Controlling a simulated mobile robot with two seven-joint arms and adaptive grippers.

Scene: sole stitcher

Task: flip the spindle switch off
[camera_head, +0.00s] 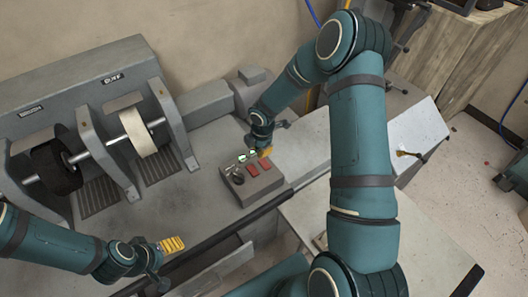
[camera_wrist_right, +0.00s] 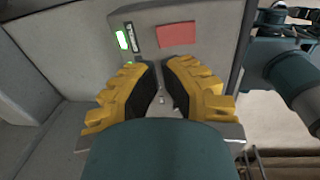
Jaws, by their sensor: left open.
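A grey control box (camera_head: 256,188) stands on the machine bed. I cannot tell which switch is the spindle's. My right gripper (camera_head: 265,151) is at the far edge of the box, beside the switches. In the right wrist view its yellow fingers (camera_wrist_right: 157,72) are nearly together with nothing seen between them, below one red switch (camera_wrist_right: 177,35) and a green indicator (camera_wrist_right: 122,40) with an unreadable label. My left gripper (camera_head: 172,244) is open and empty at lower left, away from the box.
The grey machine (camera_head: 100,50) carries a shaft with a black wheel (camera_head: 55,168) and a pale wheel (camera_head: 138,132) at the left. My right arm hides part of the right side. A wooden cabinet (camera_head: 470,60) stands at upper right.

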